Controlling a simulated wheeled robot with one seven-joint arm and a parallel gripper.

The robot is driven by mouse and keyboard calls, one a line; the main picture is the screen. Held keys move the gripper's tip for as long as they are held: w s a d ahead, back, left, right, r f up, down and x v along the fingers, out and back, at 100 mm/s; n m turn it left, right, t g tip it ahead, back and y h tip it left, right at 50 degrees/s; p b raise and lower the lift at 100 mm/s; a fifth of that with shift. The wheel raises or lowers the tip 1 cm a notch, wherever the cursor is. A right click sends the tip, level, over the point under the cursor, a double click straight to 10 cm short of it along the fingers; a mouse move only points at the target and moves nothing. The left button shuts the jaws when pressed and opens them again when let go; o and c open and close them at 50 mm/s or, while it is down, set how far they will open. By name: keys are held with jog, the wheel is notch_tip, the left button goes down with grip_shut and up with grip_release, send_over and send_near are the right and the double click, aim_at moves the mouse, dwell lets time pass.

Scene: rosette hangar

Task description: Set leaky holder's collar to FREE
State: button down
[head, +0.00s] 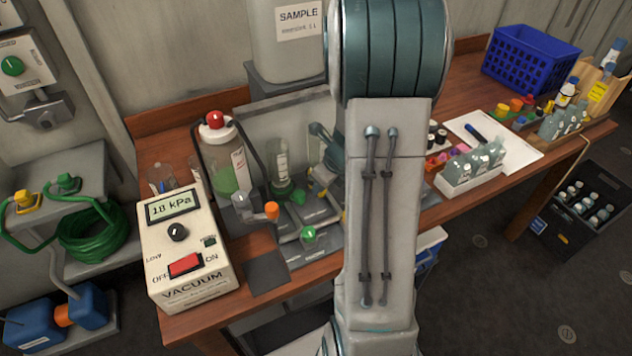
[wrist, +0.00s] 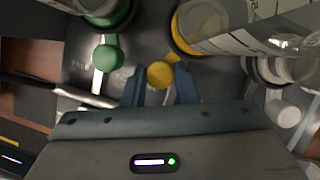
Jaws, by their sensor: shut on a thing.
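In the wrist view my gripper (wrist: 160,82) has its two blue fingers closed on either side of a small yellow knob (wrist: 161,74). The knob sits beside a yellow-collared holder (wrist: 184,32) with a clear, marked cylinder in it. A green knob (wrist: 107,58) and a green-collared holder (wrist: 108,12) are to the left, apart from the fingers. In the head view the green-collared holder (head: 284,192) shows, while my arm partly hides the yellow one.
A vacuum unit (head: 187,245) reading 18 kPa stands at the bench's front left. A bottle with green liquid (head: 222,165) and an orange knob (head: 271,210) stand near the holders. A white holder knob (wrist: 285,113) is close on the right. A bottle rack (head: 470,170) stands further right.

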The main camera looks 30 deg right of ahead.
jog(key=shift+w+r, duration=0.1)
jog(key=c, duration=1.1)
grip_release()
jog(key=shift+c, duration=0.2)
jog(key=p+v, duration=0.2)
jog(key=v, duration=1.1)
jog(key=shift+s+r+p, duration=0.25)
jog(key=shift+r+p, duration=0.1)
jog(key=shift+p, duration=0.05)
